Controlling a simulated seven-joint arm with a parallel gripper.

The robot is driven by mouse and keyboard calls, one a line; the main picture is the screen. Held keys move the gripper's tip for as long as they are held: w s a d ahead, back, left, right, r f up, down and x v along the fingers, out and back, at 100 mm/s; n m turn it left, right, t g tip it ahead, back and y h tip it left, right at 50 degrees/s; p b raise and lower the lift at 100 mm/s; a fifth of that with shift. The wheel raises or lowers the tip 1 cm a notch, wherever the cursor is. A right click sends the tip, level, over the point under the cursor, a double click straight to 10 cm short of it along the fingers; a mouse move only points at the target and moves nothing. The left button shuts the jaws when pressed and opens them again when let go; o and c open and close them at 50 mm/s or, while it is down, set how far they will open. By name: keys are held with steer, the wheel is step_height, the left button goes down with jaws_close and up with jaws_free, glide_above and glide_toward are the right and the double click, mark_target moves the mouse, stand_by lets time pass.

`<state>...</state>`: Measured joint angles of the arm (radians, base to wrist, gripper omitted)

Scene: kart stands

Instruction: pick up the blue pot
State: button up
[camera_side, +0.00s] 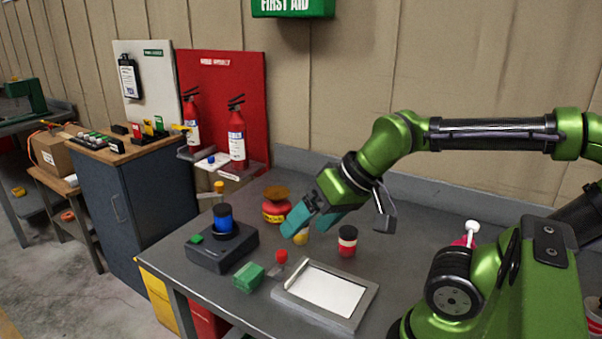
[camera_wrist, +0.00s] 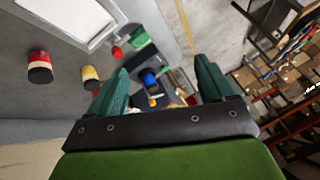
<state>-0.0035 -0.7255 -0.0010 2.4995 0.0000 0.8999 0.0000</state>
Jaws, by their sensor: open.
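The blue pot (camera_side: 224,218) has a dark top and stands upright on a dark grey box-shaped device (camera_side: 208,256) at the left of the bench, with a yellow item showing behind it. In the wrist view the blue pot (camera_wrist: 150,80) shows between the fingers, small and some way off. My gripper (camera_side: 304,226) has teal fingers and is open and empty. In the side view it is above the bench, to the right of the blue pot and apart from it. In the wrist view the gripper (camera_wrist: 162,66) frames the device and pot.
A red jar with a brown top (camera_side: 275,210), a yellow pot (camera_side: 301,238) and a red, white and black pot (camera_side: 347,242) stand near my gripper. A green block (camera_side: 248,276), a small red-topped item (camera_side: 281,258) and a white-centred tray (camera_side: 365,298) lie nearer the front edge.

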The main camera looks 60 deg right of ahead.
steer(key=w+d+g, duration=0.2)
steer(key=w, duration=0.8)
steer(key=h, duration=0.3)
glide_toward(224, 209)
steer(key=shift+n+g, duration=0.4)
steer(key=x, duration=1.2)
steer(key=shift+w, duration=0.35)
steer(key=c, duration=1.2)
